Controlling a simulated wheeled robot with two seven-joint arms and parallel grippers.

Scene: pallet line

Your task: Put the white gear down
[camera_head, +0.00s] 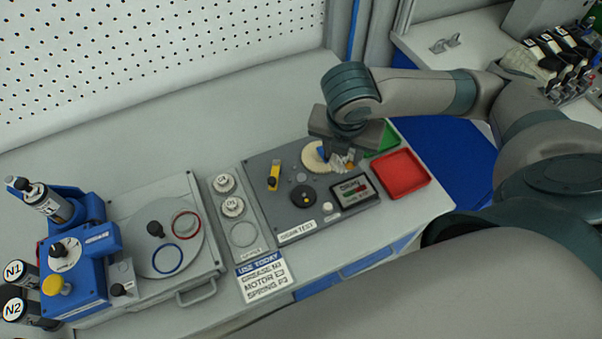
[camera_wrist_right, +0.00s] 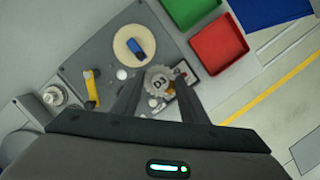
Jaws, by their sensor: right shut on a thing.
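The white gear (camera_wrist_right: 156,84), marked D3, is between the fingertips of my right gripper (camera_wrist_right: 159,90) in the right wrist view. The gripper is shut on it. In the head view my right gripper (camera_head: 340,153) is over the back right part of the dark gear test board (camera_head: 290,217), where the gear (camera_head: 346,163) is partly hidden. I cannot tell whether the gear touches the board. The beige disc (camera_head: 311,158) with a blue part is beside the gripper. The black round seat (camera_head: 303,196) on the board is in front of it. My left gripper is out of view.
A small display (camera_head: 354,190) is close to the gripper. A red tray (camera_head: 402,173) and a green tray (camera_head: 386,140) are to the right. A yellow lever (camera_head: 273,176) stands on the board.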

